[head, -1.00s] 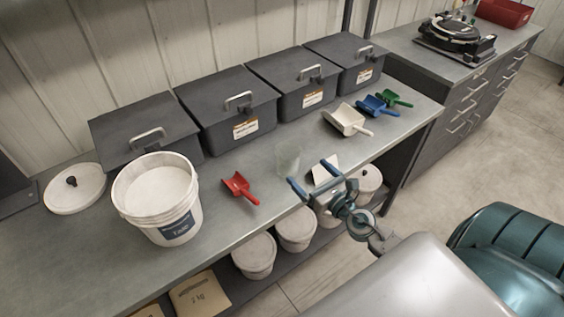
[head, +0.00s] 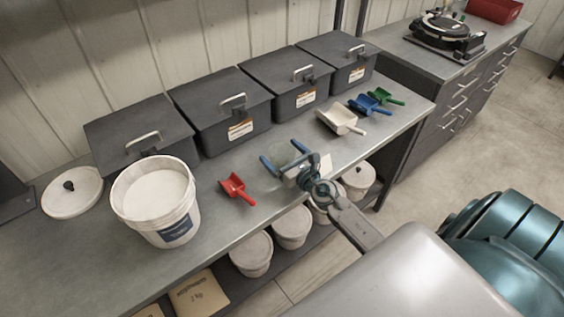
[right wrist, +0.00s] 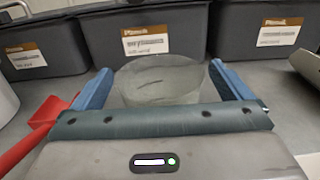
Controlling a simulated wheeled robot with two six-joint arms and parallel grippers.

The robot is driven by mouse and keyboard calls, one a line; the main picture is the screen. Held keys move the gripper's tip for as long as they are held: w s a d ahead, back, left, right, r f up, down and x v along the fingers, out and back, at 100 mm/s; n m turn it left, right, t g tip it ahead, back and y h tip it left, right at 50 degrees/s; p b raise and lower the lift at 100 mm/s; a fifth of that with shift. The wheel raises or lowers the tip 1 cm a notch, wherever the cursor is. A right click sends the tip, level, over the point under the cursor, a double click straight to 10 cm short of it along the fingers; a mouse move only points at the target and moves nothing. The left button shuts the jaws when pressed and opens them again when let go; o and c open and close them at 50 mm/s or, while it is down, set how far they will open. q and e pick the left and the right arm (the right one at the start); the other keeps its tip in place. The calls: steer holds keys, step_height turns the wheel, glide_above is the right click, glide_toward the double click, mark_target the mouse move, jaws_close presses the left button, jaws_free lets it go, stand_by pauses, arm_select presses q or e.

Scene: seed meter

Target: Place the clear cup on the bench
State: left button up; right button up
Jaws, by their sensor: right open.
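The clear cup (right wrist: 160,80) stands upright on the grey bench (head: 230,215), faint and see-through. In the right wrist view it sits between the two blue fingers of my right gripper (right wrist: 157,85), with a small gap to each finger. In the head view the open right gripper (head: 286,156) is around the cup, and the cup itself (head: 290,152) shows only faintly there. My left gripper is not in view.
A red scoop (head: 235,188) lies left of the gripper; white (head: 340,121), blue (head: 369,105) and green (head: 385,96) scoops lie to the right. Dark lidded bins (head: 222,105) line the back. A white bucket (head: 155,205) stands at left. Bare bench lies between bucket and red scoop.

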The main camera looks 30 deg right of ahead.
steer(key=shift+c, duration=0.2)
steer(key=c, duration=1.1)
steer(key=shift+r, duration=0.15)
steer(key=shift+r+p, duration=0.85)
steer(key=shift+p, duration=0.15)
steer(key=shift+r+p, duration=0.95)
steer(key=shift+s+a+r+b, duration=0.25)
steer(key=shift+s+a, duration=0.4)
steer(key=shift+s, duration=1.95)
steer(key=shift+s+a+r+b, duration=0.2)
steer(key=shift+s+a, duration=0.5)
steer(key=shift+s, duration=1.9)
steer(key=shift+s+a+r+b, duration=0.1)
steer(key=shift+s+a+b, duration=0.4)
steer(key=shift+s, duration=2.1)
